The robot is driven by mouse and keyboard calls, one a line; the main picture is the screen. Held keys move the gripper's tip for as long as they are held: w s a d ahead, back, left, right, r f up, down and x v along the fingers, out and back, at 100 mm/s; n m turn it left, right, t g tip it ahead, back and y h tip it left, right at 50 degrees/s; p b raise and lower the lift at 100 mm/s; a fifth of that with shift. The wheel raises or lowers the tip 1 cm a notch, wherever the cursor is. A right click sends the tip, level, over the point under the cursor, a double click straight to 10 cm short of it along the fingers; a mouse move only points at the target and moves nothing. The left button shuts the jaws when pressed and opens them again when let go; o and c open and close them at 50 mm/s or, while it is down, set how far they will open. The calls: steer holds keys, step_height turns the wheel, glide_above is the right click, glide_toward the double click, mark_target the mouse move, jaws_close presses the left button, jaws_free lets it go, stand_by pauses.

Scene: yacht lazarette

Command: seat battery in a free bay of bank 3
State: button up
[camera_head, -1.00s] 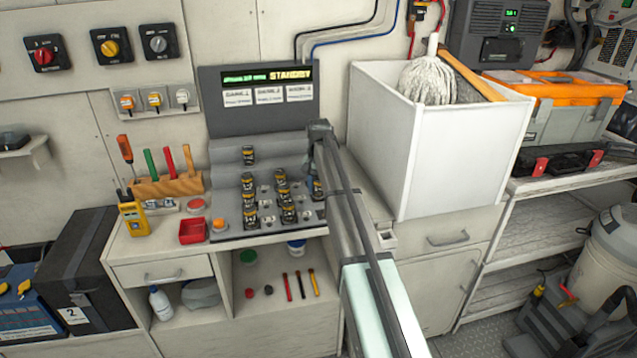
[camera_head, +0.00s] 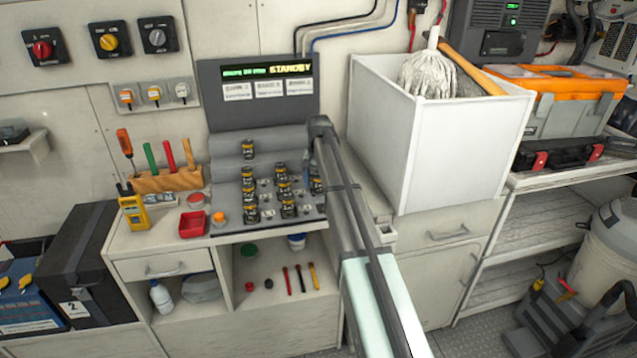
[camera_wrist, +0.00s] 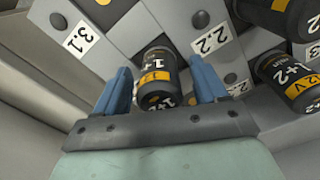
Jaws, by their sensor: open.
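In the wrist view my gripper (camera_wrist: 163,88) is open, with one blue finger on each side of a black battery (camera_wrist: 157,78) with an orange band. The battery stands on the grey rack between the labels 3.1 (camera_wrist: 75,35) and 2.2 (camera_wrist: 212,38). Gaps show beside it; how deep it sits is hidden. In the head view this battery (camera_head: 317,186) is at the right side of the stepped rack (camera_head: 228,170), partly behind my arm. My gripper there is mostly hidden by the arm. Several similar batteries (camera_head: 288,207) stand in the columns to the left.
More batteries (camera_wrist: 290,80) stand close to the right finger in the wrist view. A display panel (camera_head: 262,95) reading STANDBY rises behind the rack. A tall white bin (camera_head: 450,150) stands close on the right. A red tray (camera_head: 192,223) and tools are on the left.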

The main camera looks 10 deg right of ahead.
step_height(320, 180, up, 14)
stand_by(0.6)
steer(key=shift+a+f, duration=0.1)
